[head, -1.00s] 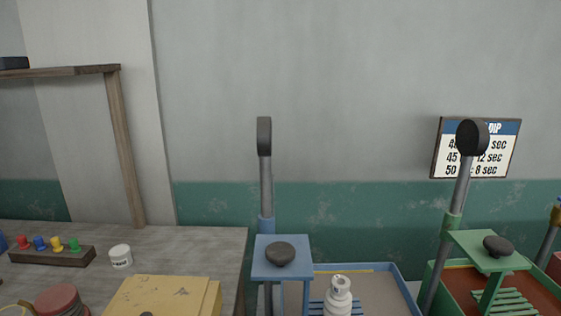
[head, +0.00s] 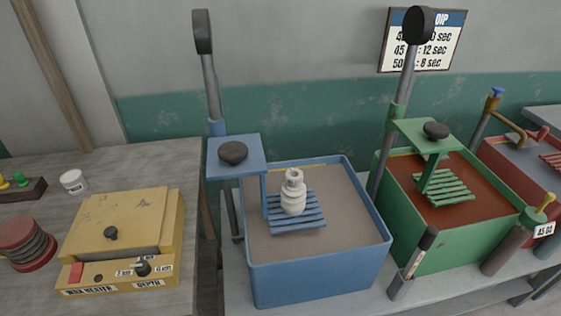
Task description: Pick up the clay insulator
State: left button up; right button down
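The clay insulator (head: 293,196) is a pale, ribbed piece with a hole in its top. It stands upright on a blue slatted rack (head: 307,218) in the blue tank (head: 320,270), near the middle of the head view. The rack hangs from a blue lift with a black knob (head: 233,152) on its top plate. Grey-brown material shows around and below the rack. Neither of my grippers shows in the head view.
A green tank (head: 447,240) with a similar slatted rack stands to the right. A black-capped tube (head: 412,262) leans between the tanks. A yellow wax heater (head: 122,235) and a red reel (head: 25,242) sit on the left table. Tall black-topped levers (head: 203,35) rise behind the tanks.

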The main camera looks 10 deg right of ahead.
aim_at(293, 194)
jog(key=i+j, duration=0.1)
jog(key=j, duration=0.6)
jog(key=j+z, duration=0.15)
jog(key=j, duration=0.5)
jog(key=i, duration=0.05)
